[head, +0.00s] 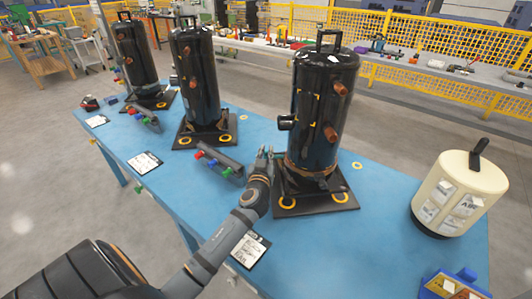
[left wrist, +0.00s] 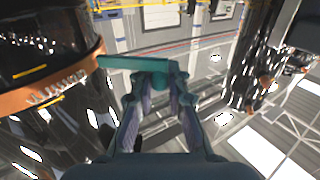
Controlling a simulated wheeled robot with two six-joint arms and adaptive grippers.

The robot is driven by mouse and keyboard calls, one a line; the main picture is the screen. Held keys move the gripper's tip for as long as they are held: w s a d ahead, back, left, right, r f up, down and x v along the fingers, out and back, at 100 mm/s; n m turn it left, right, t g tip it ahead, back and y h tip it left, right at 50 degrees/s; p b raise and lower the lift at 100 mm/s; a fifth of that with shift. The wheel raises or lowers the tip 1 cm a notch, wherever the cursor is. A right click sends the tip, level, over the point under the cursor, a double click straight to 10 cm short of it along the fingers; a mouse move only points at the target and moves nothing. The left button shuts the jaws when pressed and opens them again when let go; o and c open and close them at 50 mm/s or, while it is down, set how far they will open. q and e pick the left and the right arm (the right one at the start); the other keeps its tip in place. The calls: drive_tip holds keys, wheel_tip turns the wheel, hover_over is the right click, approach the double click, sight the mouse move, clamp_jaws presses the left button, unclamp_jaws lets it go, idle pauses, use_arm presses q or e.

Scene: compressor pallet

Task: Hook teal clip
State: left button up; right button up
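My left gripper (head: 265,154) is beside the lower left side of the nearest black compressor (head: 320,112). In the left wrist view the fingers of my left gripper (left wrist: 160,86) are closed on the teal clip (left wrist: 130,63). The clip's flat arm reaches left to the copper-coloured band (left wrist: 50,86) around the dark cylinder. Its end appears at the band's edge; I cannot tell whether it is hooked or only touching. The band also shows low on the compressor in the head view (head: 318,172). The clip cannot be made out in the head view. My right gripper is not in view.
The compressor stands on a black base plate (head: 336,202) with yellow rings on the blue table (head: 385,240). A small rack (head: 222,167) with coloured parts is left of my gripper. A cream tank (head: 459,192) stands right. Two more black compressors (head: 197,75) stand further left.

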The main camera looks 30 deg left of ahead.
use_arm(q)
drive_tip(key=shift+w+m, duration=0.1)
drive_tip(key=shift+m, duration=0.2)
clamp_jaws()
drive_tip(key=w+m+h+p, duration=0.1)
drive_tip(key=m+h+p, duration=0.1)
drive_tip(key=h+p, duration=0.2)
drive_tip(key=w+m+t+h+p, duration=0.1)
drive_tip(key=m+h+p, duration=0.1)
drive_tip(key=h+p, duration=0.1)
drive_tip(key=w+a+m+h+p, duration=0.1)
drive_tip(key=m+h+p, duration=0.2)
drive_tip(key=h+p, duration=0.1)
drive_tip(key=shift+w+a+h+p, duration=0.1)
drive_tip(key=shift+w+h+p, duration=0.15)
drive_tip(key=shift+p, duration=0.25)
drive_tip(key=o, duration=0.7)
unclamp_jaws()
drive_tip(key=shift+s+a, duration=0.1)
drive_tip(key=shift+o, duration=0.2)
